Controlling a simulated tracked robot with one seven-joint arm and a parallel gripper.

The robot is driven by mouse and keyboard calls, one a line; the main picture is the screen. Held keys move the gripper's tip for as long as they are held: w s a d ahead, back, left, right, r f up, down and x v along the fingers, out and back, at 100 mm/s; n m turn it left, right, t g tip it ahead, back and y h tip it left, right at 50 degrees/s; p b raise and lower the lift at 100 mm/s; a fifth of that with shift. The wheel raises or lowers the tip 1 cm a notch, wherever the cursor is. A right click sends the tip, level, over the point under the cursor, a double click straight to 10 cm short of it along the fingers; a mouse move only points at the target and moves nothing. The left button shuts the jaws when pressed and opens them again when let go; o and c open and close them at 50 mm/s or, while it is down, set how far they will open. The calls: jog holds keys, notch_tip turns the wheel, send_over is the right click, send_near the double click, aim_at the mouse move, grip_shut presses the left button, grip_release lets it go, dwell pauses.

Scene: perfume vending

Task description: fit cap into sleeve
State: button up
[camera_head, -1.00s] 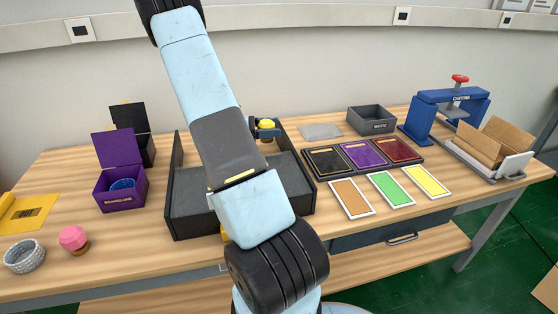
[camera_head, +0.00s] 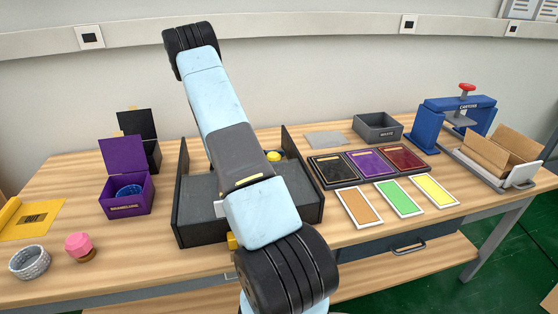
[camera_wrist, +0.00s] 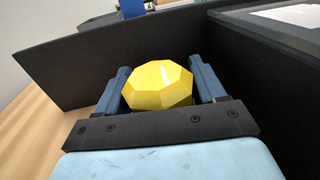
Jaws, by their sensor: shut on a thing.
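A yellow faceted cap (camera_wrist: 158,85) sits between the two blue fingers of my gripper (camera_wrist: 158,72) in the wrist view, and the gripper is shut on it. In the head view the cap (camera_head: 274,156) shows just past my arm, low between the walls of a black open-topped stand (camera_head: 305,185). My arm hides most of the gripper and the middle of the stand. In the wrist view black walls (camera_wrist: 100,50) stand behind and to the right of the cap. I cannot make out a sleeve for certain, nor what lies under the cap.
A purple box (camera_head: 127,203) with a blue ring inside stands left, before a black box (camera_head: 150,155). A pink-topped piece (camera_head: 78,246) and a grey ring (camera_head: 28,262) are at front left. Colour cards (camera_head: 400,198), a grey bin (camera_head: 377,127) and a blue press (camera_head: 430,120) are right.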

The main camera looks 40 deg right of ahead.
jog(key=shift+f, duration=0.1)
jog(key=o, duration=1.1)
